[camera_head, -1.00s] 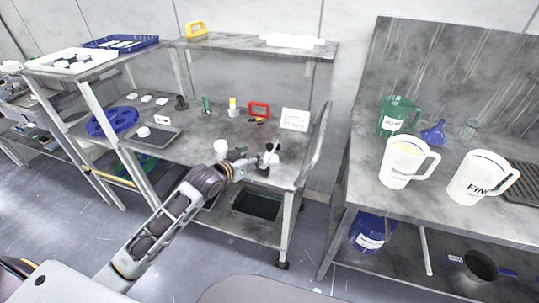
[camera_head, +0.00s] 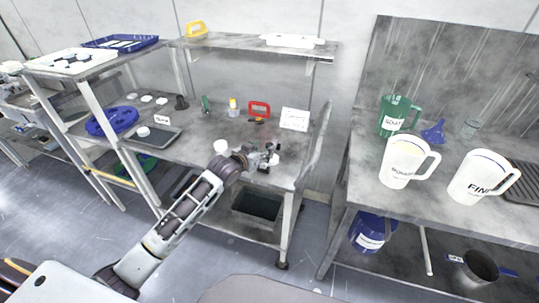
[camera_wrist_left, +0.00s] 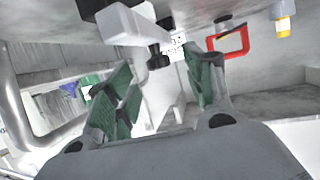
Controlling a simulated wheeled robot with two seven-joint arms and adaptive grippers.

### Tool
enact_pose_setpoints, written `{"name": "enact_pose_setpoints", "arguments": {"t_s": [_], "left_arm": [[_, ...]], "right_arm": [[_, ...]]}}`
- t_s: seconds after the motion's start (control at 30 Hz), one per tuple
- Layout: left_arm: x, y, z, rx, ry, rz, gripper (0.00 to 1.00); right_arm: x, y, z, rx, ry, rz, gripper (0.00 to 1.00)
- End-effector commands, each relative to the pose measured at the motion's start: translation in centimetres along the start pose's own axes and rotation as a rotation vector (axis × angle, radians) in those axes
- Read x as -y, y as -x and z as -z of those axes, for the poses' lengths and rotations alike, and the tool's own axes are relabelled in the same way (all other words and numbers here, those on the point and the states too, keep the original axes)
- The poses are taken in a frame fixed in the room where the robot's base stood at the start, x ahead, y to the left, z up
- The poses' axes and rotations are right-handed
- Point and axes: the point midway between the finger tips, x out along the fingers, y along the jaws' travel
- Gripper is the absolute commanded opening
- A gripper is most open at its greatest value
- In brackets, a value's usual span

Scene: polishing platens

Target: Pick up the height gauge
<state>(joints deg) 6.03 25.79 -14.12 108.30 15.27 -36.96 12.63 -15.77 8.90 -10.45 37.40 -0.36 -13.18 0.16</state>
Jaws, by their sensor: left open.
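The height gauge (camera_head: 274,159) appears as a small white and dark object near the front right of the workbench, partly hidden by my left gripper (camera_head: 262,156) in the head view. In the left wrist view, which shows the bench upside down, a white bar with black parts, which looks like the height gauge (camera_wrist_left: 122,22), stands close ahead. My left gripper's green-padded fingers (camera_wrist_left: 163,82) are spread apart. The gauge's black knob (camera_wrist_left: 157,57) shows in the gap between them. I cannot tell whether any finger touches it. My right gripper is not in view.
A red frame (camera_head: 259,110), a white sign (camera_head: 294,118), a yellow-topped bottle (camera_head: 233,107) and a white cup (camera_head: 220,146) stand on the workbench. A curved metal rail (camera_head: 318,140) edges its right side. A second bench with jugs (camera_head: 404,161) is further right.

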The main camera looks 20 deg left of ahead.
Motion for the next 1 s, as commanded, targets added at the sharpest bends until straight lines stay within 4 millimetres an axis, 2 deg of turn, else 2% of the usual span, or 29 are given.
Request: {"name": "enact_pose_setpoints", "arguments": {"t_s": [0.27, 0.63, 1.0], "left_arm": [[0.0, -0.7, 0.0, 0.001, -0.001, 0.0, 0.53], [0.0, -1.0, 0.1, 0.0, 0.0, 0.0, 0.53], [-0.2, -3.6, 0.6, -0.001, 0.0, 0.0, 0.53]], "right_arm": [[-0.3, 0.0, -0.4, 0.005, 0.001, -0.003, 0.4], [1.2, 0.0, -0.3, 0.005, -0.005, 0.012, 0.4], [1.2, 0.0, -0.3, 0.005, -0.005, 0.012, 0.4]]}}
